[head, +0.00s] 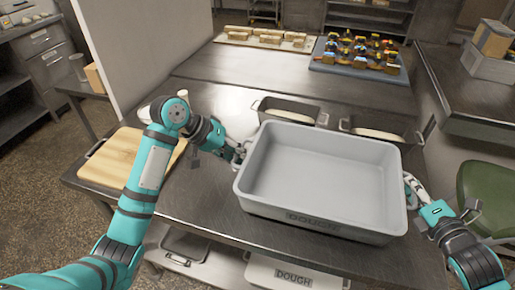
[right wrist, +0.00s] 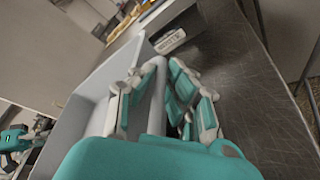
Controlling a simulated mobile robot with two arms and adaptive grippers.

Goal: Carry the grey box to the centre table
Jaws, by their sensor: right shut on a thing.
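The grey box (head: 318,222) is an empty, open tub with "DOUGH" on its front wall. It is over the near part of the metal table; I cannot tell whether it touches the top. My left gripper (head: 238,152) is at the box's left rim, and its fingers are too small to tell open or shut. My right gripper (head: 409,184) is shut on the right rim. The right wrist view shows its fingers (right wrist: 155,100) on both sides of the grey box's wall (right wrist: 85,105).
A wooden board (head: 125,165) lies left on the metal table (head: 225,205). Two dark pans (head: 285,108) (head: 375,132) stand behind the box. A pastry tray (head: 357,68) and a loaf tray (head: 262,41) are at the back. A green stool (head: 490,190) is at right.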

